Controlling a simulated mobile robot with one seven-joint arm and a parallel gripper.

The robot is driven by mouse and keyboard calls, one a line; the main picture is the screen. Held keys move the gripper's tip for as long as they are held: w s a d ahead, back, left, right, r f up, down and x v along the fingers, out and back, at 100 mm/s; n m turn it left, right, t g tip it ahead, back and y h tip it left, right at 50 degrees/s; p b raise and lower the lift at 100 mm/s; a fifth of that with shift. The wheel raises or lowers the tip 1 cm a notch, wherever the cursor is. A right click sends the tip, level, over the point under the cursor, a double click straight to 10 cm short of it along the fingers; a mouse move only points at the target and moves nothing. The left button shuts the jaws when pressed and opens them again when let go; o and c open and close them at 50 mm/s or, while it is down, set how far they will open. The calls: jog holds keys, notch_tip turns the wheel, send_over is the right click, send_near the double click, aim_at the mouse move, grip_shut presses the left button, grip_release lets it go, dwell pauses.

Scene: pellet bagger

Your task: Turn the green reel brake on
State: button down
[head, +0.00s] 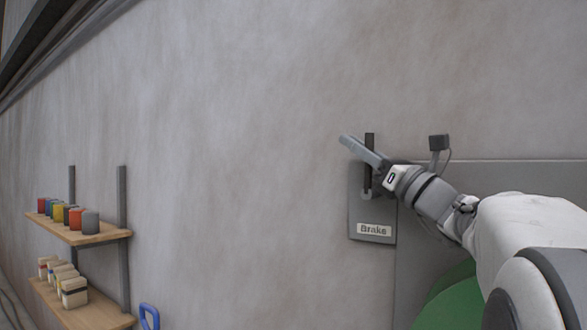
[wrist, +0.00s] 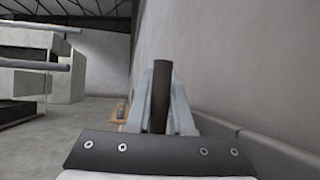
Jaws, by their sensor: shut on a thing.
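The brake is a grey plate (head: 371,215) on the wall with a white label reading "Brake" (head: 374,230). A dark lever (head: 369,142) points upward from it. My gripper (head: 362,150) is at the lever, with its fingers across it. In the wrist view the dark lever (wrist: 162,85) stands between the two grey fingers of my gripper (wrist: 161,100), which are shut on it. A green round part (head: 445,298), perhaps the reel, shows at the lower right, mostly hidden behind my arm.
A small dark box on a stalk (head: 438,143) stands just right of my gripper, near my wrist. Wall shelves (head: 105,236) with coloured cans and pale containers are at the left. A blue handle-shaped thing (head: 149,315) is at the bottom. The wall between is bare.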

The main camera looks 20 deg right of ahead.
jog(key=shift+s+d+t+y+b, duration=0.3)
jog(key=shift+s+t+b, duration=0.1)
jog(key=shift+b, duration=0.2)
jog(key=shift+r, duration=0.1)
jog(key=c, duration=0.8)
grip_release()
jog(key=shift+r, duration=0.5)
jog(key=s+d+r, duration=0.2)
jog(key=s+r, duration=0.1)
jog(key=s+d+r+p, duration=0.1)
jog(key=s+d+r, duration=0.2)
jog(key=s+d+r+p, duration=0.1)
jog(key=s+d+r, duration=0.1)
jog(key=r, duration=0.2)
jog(key=shift+s+d, duration=0.3)
jog(key=shift+s, duration=0.1)
